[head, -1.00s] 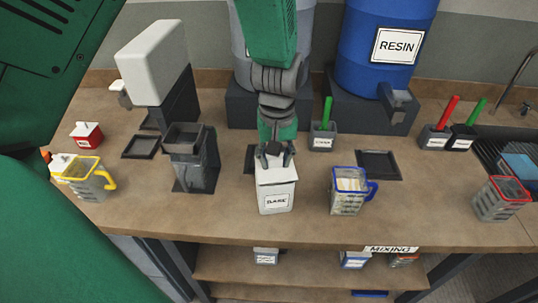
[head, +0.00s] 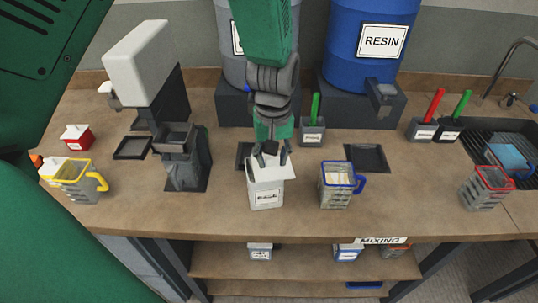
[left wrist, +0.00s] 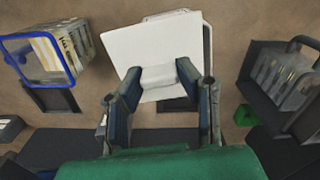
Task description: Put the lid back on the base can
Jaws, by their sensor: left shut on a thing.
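The white base can (head: 266,196), with a label on its front, stands upright on the bench. My left gripper (head: 270,155) is above it, shut on the raised handle of the white lid (head: 272,172). The lid is at the can's mouth but turned askew, with a corner sticking out to the right. In the left wrist view the lid (left wrist: 150,45) covers most of the opening, and the can's rim (left wrist: 208,45) shows beyond its right edge. I cannot tell whether the lid touches the rim. My right gripper is not in view.
A blue-rimmed jug (head: 337,188) stands right of the can. A dark dispenser stand (head: 185,160) is to its left, and a yellow-rimmed jug (head: 75,182) farther left. A grey holder (head: 312,132) with a green handle stands behind. The bench front (head: 225,222) is clear.

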